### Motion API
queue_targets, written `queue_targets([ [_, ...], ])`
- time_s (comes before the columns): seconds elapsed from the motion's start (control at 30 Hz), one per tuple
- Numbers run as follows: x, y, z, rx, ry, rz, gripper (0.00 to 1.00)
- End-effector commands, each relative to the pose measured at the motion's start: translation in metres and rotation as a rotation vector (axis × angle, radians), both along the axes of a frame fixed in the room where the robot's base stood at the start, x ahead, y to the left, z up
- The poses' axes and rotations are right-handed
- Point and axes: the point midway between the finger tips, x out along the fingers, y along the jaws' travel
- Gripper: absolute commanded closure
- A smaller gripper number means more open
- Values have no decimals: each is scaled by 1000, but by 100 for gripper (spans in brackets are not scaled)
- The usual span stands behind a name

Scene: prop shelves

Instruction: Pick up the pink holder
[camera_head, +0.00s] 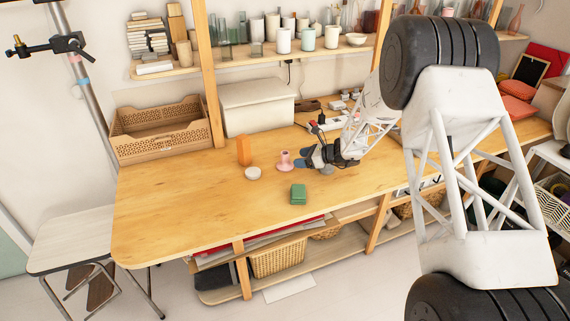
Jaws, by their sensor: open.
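The pink holder (285,161) stands upright on the wooden table (190,200), a small flared piece near the table's middle. My gripper (303,159) is low over the table just to the right of the holder, with its dark fingertips pointing left at it. The fingers are open. In this view the fingertips look very close to the holder; I cannot tell whether they touch it. The holder's right side is partly covered by the fingers.
A green box (298,194) lies in front. The table's front left is clear.

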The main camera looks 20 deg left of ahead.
Motion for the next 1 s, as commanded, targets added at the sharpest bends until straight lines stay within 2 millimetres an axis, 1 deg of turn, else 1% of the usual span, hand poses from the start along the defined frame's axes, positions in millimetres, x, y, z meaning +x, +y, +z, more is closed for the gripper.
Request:
queue_targets([
  [0.37,-1,22,-9,0,0,1,34],
  [0.77,-1,25,-10,0,-1,0,34],
  [0.87,-1,30,-12,0,-1,1,34],
  [1.0,-2,43,-17,-1,0,2,34],
])
